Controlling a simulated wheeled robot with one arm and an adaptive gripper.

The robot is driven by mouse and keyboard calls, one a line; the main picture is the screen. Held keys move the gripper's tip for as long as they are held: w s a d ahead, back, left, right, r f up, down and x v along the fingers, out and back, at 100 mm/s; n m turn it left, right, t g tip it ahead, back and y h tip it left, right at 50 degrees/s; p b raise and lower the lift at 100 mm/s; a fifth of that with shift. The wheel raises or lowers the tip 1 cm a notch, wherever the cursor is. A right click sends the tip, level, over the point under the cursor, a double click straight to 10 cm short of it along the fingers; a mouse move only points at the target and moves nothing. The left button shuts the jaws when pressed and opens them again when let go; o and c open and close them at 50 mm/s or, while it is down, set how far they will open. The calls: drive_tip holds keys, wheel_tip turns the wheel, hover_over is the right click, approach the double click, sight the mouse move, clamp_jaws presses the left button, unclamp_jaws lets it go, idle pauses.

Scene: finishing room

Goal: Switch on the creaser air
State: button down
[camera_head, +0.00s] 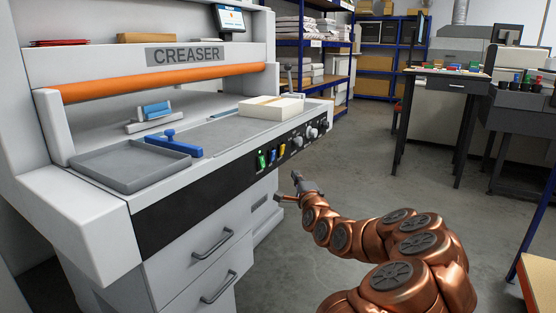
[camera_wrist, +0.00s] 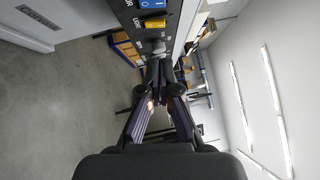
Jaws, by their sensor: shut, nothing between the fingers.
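The creaser (camera_head: 185,54) is a large white machine at the left, with a black control panel (camera_head: 185,205) along its front edge. The panel has a green rocker switch (camera_head: 262,159), a blue one (camera_head: 273,156) and a yellow one (camera_head: 282,149), then several grey knobs (camera_head: 312,132) to the right. In the wrist view the yellow switch (camera_wrist: 154,23) is marked LUBE, and the blue switch (camera_wrist: 152,3) is cut by the top edge. I cannot read an air label. My gripper (camera_head: 296,176) is shut and empty, in front of and below the panel; its fingers (camera_wrist: 160,65) point towards a knob.
A grey tray (camera_head: 130,168), a blue clamp-like part (camera_head: 172,143) and a paper stack (camera_head: 271,107) lie on the creaser's bed. Drawers with handles (camera_head: 213,243) are below the panel. A table (camera_head: 449,80) stands at the right. The floor (camera_head: 370,160) between is clear.

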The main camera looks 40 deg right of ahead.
sight(273, 156)
drive_tip(key=w+a+b+x, duration=0.1)
drive_tip(key=a+b+x, duration=0.1)
drive_tip(key=x, duration=1)
drive_tip(key=shift+w+a+r, duration=0.15)
drive_tip(key=shift+w+a, duration=0.1)
drive_tip(key=shift+w, duration=0.15)
drive_tip(key=shift+w+a+r+n+y+p, duration=0.15)
drive_tip(key=shift+w+n+y+p, duration=0.15)
drive_tip(key=shift+p, duration=0.25)
drive_tip(key=shift+s, duration=0.1)
